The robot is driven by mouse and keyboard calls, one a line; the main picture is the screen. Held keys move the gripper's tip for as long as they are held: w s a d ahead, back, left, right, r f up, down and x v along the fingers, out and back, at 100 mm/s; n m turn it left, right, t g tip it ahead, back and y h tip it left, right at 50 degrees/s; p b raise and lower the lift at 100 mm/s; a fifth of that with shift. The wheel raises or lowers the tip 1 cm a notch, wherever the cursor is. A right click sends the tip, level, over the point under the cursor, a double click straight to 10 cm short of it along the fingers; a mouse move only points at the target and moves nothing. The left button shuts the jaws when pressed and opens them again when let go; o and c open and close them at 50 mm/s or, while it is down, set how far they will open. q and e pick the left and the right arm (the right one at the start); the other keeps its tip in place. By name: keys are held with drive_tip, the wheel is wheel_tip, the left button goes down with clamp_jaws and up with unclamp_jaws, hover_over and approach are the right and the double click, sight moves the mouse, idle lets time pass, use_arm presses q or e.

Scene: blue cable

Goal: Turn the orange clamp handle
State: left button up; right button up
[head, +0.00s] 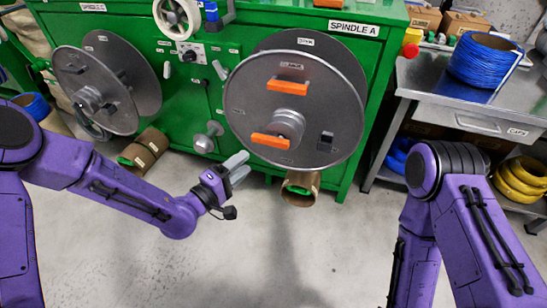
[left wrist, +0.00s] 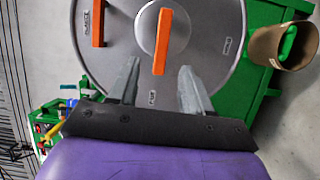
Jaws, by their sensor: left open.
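Spindle A's grey disc (head: 247,103) stands upright on the green cabinet's front. One orange handle (head: 268,141) lies across its central hub (head: 289,122); a second orange handle (head: 287,87) sits higher on the disc. Their small labels are hard to read, so I cannot tell by label which is the clamp's. My left gripper (head: 241,168) is open and empty, to the lower left of the hub handle. In the left wrist view, the hub handle (left wrist: 162,42) appears ahead between the two fingers (left wrist: 160,68), and the other handle (left wrist: 98,22) is to the left. My right gripper is out of view.
A second grey disc (head: 147,85) is on the cabinet (head: 213,85) at left. A cardboard tube (head: 300,190) lies below spindle A's disc. A steel table (head: 430,80) at right carries a blue cable coil (head: 484,60). The floor (head: 290,250) in front is clear.

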sight(273, 144)
use_arm(q)
drive_tip(key=x, duration=1.1)
drive_tip(key=shift+s+d+f, duration=0.15)
drive_tip(key=shift+d+f, duration=0.1)
drive_tip(key=shift+d, duration=0.25)
clamp_jaws()
drive_tip(key=shift+s+d, duration=0.1)
drive_tip(key=shift+d, duration=0.05)
